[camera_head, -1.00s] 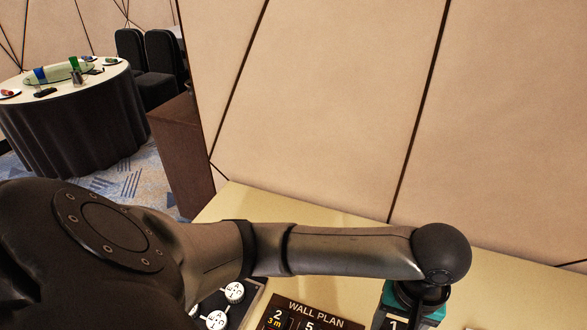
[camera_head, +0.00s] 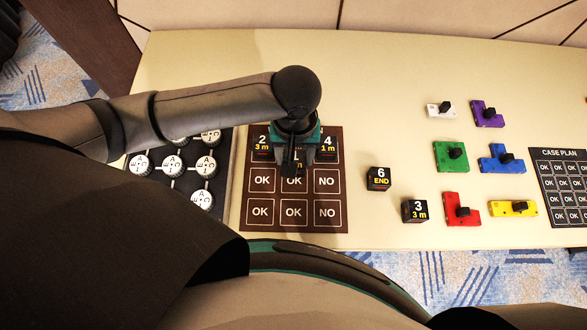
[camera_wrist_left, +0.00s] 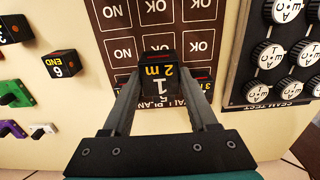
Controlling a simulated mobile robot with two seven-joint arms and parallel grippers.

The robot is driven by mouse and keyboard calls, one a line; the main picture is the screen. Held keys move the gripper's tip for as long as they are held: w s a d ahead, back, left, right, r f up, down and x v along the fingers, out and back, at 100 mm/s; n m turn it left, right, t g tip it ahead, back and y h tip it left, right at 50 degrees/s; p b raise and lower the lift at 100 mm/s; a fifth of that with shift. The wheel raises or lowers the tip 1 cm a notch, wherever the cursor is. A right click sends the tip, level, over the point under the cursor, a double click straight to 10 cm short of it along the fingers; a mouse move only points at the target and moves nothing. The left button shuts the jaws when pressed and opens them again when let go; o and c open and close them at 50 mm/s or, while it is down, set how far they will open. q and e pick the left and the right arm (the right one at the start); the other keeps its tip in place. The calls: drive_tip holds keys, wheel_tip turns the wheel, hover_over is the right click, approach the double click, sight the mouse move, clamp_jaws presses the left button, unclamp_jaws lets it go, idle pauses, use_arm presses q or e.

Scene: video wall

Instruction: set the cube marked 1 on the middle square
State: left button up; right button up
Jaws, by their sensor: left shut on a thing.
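My left gripper (camera_head: 297,152) is shut on the black cube marked 1 (camera_wrist_left: 160,80), which also reads 2 m. It holds the cube over the brown wall plan board (camera_head: 243,215). In the left wrist view the cube sits between both fingers, and the middle square (camera_wrist_left: 160,43), marked OK, shows just past its edge. I cannot tell the cube's height above the board.
Cube 6 (camera_head: 378,178) and cube 3 (camera_head: 414,210) lie right of the board. Several coloured blocks with black knobs, such as the red one (camera_head: 470,209), lie farther right by the case plan board (camera_head: 548,180). A tray of white dials (camera_head: 222,190) is left of the board.

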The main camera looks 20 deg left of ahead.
use_arm(q)
wheel_tip(320, 180, down, 4)
drive_tip(key=shift+f+b, duration=0.2)
drive_tip(key=shift+b, duration=0.3)
wheel_tip(320, 180, down, 4)
drive_tip(key=shift+r+b, duration=0.25)
drive_tip(key=shift+b, duration=0.35)
drive_tip(key=shift+f, duration=0.25)
drive_tip(key=o, duration=1.4)
drive_tip(key=shift+f, duration=0.1)
